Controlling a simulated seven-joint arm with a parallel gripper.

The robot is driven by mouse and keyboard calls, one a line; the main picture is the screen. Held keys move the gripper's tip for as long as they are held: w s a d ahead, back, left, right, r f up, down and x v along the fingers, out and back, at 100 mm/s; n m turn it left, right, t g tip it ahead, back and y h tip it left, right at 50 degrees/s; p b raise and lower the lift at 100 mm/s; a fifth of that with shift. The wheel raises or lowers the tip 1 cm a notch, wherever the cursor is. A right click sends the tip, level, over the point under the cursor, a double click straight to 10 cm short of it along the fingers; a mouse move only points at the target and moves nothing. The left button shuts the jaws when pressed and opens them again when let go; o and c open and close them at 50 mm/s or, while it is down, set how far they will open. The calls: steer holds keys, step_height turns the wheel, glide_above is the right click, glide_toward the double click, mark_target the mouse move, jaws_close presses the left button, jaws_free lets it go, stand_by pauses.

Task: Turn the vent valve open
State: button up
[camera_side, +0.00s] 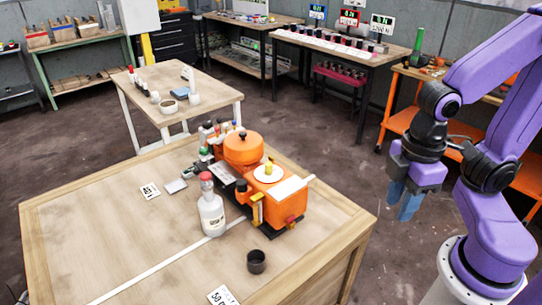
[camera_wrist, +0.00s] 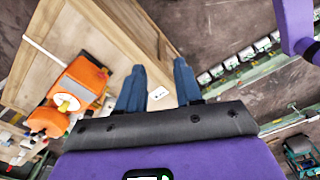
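An orange machine (camera_side: 283,207) stands on the wooden table, with a rounded orange vessel (camera_side: 243,148) beside it. A yellow knob (camera_side: 268,168) sits on a white disc (camera_side: 268,174) on the machine's top. A yellow upright part (camera_side: 256,208) is on its front. I cannot tell which part is the vent valve. The machine is at the left in the wrist view (camera_wrist: 80,77), with the white disc (camera_wrist: 67,103) visible. My gripper (camera_side: 405,208) hangs right of the table, clear of the machine. Its blue fingers (camera_wrist: 159,66) are apart with nothing between them.
A white bottle with a red cap (camera_side: 211,210) and a small black cup (camera_side: 256,261) stand in front of the machine. Small coloured-cap items (camera_side: 207,135) crowd its left. The table's right front (camera_side: 325,245) is bare. An orange bench (camera_side: 400,122) stands behind my arm.

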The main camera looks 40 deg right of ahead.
steer(key=w+a+r+m, duration=0.3)
steer(key=w+a, duration=0.2)
steer(key=w, duration=0.6)
steer(key=m, duration=0.9)
glide_above(271, 157)
step_height(271, 157, down, 3)
step_height(271, 157, down, 16)
steer(key=shift+f, duration=0.25)
jaws_close()
